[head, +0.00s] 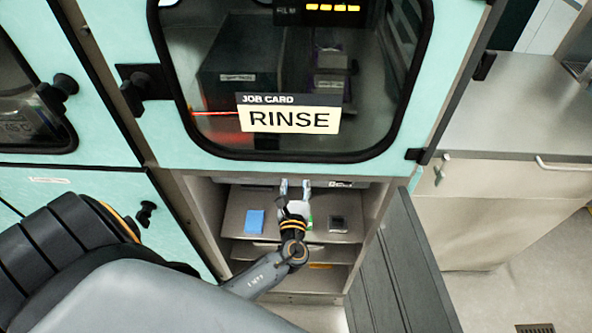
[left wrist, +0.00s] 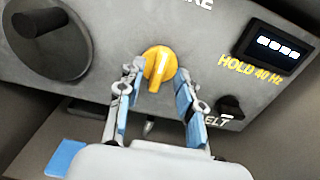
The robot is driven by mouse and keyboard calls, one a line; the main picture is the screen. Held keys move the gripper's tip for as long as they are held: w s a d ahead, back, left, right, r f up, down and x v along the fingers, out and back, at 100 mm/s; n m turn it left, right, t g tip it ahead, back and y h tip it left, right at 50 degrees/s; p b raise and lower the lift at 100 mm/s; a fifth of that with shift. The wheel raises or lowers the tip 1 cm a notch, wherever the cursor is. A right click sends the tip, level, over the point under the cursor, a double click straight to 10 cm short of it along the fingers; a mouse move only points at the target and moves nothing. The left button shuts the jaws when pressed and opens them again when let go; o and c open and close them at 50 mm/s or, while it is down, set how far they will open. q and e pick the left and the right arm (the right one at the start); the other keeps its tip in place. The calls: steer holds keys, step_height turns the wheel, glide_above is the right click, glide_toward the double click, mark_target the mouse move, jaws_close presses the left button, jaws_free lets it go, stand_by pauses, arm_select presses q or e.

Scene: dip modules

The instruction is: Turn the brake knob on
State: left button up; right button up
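In the left wrist view a yellow knob (left wrist: 159,66) sits on a grey panel (left wrist: 100,85), its raised grip running nearly up and down. A cut-off label ending in "KE" shows above it. My left gripper (left wrist: 159,74) is open, with one fingertip on each side of the yellow knob. A small gap seems to show on both sides, though contact at the tips is hard to judge. In the head view my left gripper (head: 294,186) reaches into the open bay under the window; the knob is hidden there. My right gripper is not in view.
The panel also has a large black knob (left wrist: 50,38), a small black knob (left wrist: 230,106) by "ELT", and a lit display (left wrist: 277,47) over "HOLD 40 Hz". A blue block (head: 255,222) and dark square item (head: 338,224) lie on the shelf. An open grey door (head: 400,265) stands right.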

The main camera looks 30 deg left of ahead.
arm_select(q)
steer(key=shift+x, duration=1.05)
steer(key=shift+s, duration=0.1)
jaws_close()
